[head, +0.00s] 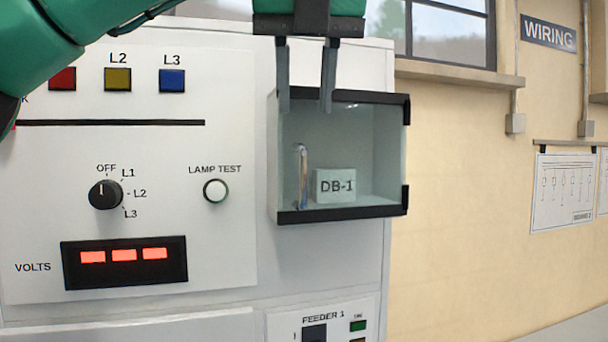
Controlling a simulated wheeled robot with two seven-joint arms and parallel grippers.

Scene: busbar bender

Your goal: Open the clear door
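The clear door (345,130) is a see-through pane with black strips along its top and bottom, on a small box on the white cabinet front. It looks shut. A thin upright metallic handle (302,178) shows near its left side. Black pieces, apparently hinges, show at the right corners. My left gripper (305,108) points down from above, its two grey fingers apart with nothing between them. The fingertips overlap the door's upper left part in the picture, above the handle; I cannot tell whether they touch it. My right gripper is not in view.
A white DB-1 label block (335,186) shows behind the pane. Left of the box, the panel (230,255) carries a lamp test button (215,190), a rotary knob (105,194) and a volts display (124,262). Free space lies right of the cabinet, before the beige wall (470,190).

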